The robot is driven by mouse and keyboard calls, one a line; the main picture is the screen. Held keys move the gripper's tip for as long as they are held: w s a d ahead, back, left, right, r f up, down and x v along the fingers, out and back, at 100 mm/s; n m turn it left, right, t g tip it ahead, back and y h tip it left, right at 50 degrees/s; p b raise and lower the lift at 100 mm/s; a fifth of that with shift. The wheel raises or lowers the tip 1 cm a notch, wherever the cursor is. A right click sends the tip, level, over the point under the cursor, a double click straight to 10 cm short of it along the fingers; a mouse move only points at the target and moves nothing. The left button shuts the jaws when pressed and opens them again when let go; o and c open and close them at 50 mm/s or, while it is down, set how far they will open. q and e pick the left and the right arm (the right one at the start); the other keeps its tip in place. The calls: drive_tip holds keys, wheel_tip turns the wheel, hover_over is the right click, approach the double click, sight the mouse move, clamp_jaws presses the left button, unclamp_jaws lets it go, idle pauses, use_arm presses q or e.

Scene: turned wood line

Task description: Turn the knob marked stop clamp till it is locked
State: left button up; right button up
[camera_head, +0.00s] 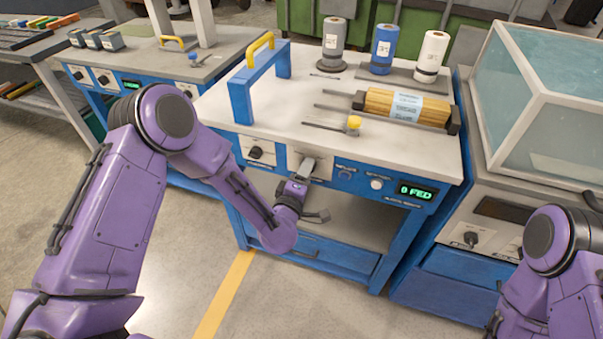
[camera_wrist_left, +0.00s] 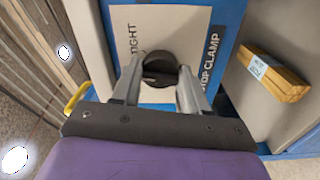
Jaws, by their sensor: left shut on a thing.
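The stop clamp knob (camera_wrist_left: 159,68) is a round black knob on a pale plate (camera_wrist_left: 205,25) in the left wrist view. Which mark the knob points to cannot be told. My right gripper is out of view.
Another black knob (camera_head: 255,153) sits left on the same front; a white button (camera_head: 376,184) and a display (camera_head: 416,192) reading "0 FED" sit right. On top are a blue arch (camera_head: 240,97), a wood bundle (camera_head: 378,103) and three labelled cylinders. A clear-covered machine (camera_head: 545,110) stands right.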

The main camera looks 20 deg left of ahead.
use_arm(q)
drive_tip(key=shift+d+f+m+b, duration=0.1)
drive_tip(key=shift+m+b, duration=0.15)
drive_tip(key=shift+m, duration=1.5)
drive_tip(key=shift+f+m+b, duration=0.1)
drive_tip(key=shift+m+b, duration=0.15)
drive_tip(key=shift+m, duration=1.5)
drive_tip(key=shift+s, duration=0.1)
drive_tip(key=o, duration=1.1)
drive_tip(key=shift+c, duration=0.2)
drive_tip(key=s+b, duration=0.1)
drive_tip(key=s, duration=0.9)
drive_tip(key=shift+s+a+b, duration=0.2)
drive_tip(key=shift+b, duration=0.1)
